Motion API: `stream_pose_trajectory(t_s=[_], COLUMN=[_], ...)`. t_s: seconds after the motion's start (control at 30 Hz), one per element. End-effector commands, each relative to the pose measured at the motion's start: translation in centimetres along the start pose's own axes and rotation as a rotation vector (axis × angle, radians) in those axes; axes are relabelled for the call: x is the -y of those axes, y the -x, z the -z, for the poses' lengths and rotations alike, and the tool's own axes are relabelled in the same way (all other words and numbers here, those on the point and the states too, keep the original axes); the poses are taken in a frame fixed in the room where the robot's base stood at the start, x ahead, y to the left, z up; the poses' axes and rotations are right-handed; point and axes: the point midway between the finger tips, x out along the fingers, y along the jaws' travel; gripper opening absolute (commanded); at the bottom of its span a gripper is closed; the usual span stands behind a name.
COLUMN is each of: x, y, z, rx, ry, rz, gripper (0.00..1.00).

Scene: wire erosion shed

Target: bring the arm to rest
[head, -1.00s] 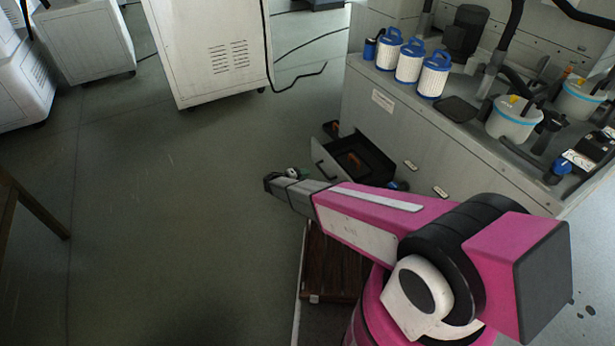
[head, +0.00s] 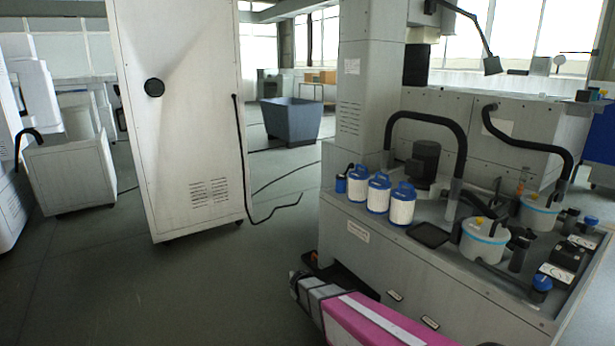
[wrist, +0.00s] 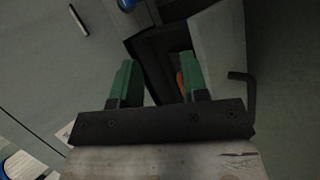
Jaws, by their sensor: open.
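My pink arm (head: 375,322) reaches in from the bottom of the head view, with its grey wrist end near the front of the grey machine cabinet. My gripper (wrist: 157,78) shows in the wrist view with two green fingers spread apart and nothing between them. It hangs above an open dark drawer (wrist: 150,45) of the cabinet. An orange object (wrist: 180,84) lies in the drawer, partly hidden by the right finger. In the head view the gripper's fingers are not visible, and the arm hides most of the drawer.
The machine cabinet (head: 375,262) carries white filter canisters with blue handles (head: 378,193), round lidded pots (head: 484,242) and black hoses. A tall white cabinet (head: 185,120) stands on the left. A grey bin (head: 291,121) stands farther back. The floor (head: 150,290) at left is clear.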

Motion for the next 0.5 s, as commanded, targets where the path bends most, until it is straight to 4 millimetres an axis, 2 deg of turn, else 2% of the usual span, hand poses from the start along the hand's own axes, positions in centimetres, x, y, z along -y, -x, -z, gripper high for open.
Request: stream_pose_trajectory(t_s=[0.03,0.2,0.4,0.5], x=[-2.6,-7.7,-12.4,-13.8], y=[0.3,1.4,3.6,4.7], z=[-2.7,-8.1,-13.7,-15.6], rx=[0.020,0.051,0.027,0.002], ry=[-0.023,-0.086,-0.169,-0.202], rz=[0.071,0.316,0.576,0.669], gripper=[0.41,0.41,0.41,0.41])
